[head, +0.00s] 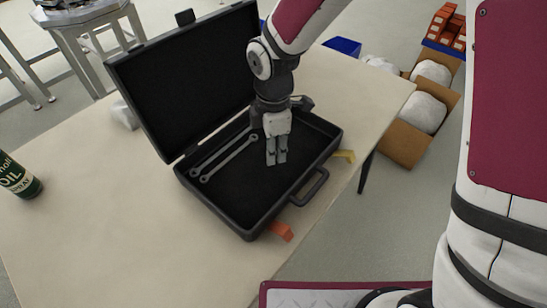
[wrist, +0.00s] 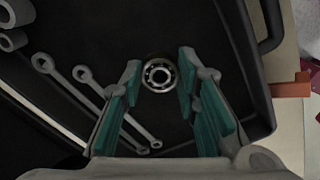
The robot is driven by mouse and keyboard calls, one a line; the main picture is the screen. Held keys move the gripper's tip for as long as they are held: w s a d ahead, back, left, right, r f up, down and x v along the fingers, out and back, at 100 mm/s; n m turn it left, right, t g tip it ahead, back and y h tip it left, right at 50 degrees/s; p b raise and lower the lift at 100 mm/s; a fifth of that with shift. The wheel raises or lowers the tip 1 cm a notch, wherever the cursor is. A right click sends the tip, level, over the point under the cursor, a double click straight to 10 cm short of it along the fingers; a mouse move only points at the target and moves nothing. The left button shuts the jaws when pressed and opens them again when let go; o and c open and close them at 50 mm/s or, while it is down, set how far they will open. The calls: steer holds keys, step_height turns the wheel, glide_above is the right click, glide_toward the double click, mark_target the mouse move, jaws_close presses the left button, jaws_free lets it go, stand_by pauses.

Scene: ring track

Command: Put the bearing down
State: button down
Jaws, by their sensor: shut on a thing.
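The bearing (wrist: 159,74), a small metal ring with balls showing, sits between my fingertips in the wrist view. My gripper (head: 276,162) is shut on it, with a finger on each side (wrist: 160,68). In the head view my gripper points down inside the open black case (head: 245,234), right of the wrenches. The bearing cannot be made out in the head view. How far it is above the case floor is hard to tell.
Two grey wrenches (head: 229,159) lie in the left part of the case; they also show in the wrist view (wrist: 112,105). The lid (head: 185,80) stands open behind. An orange object (head: 281,231) and a yellow one (head: 344,156) lie beside the case. An oil can (head: 18,178) stands left.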

mark_target(274, 166)
steer(key=shift+f, duration=1.95)
steer(key=shift+f, duration=0.1)
steer(key=c, duration=1.2)
jaws_free()
steer(key=shift+b, duration=0.3)
step_height(274, 166, up, 12)
steer(key=shift+r+p, duration=0.1)
steer(key=shift+p, duration=0.7)
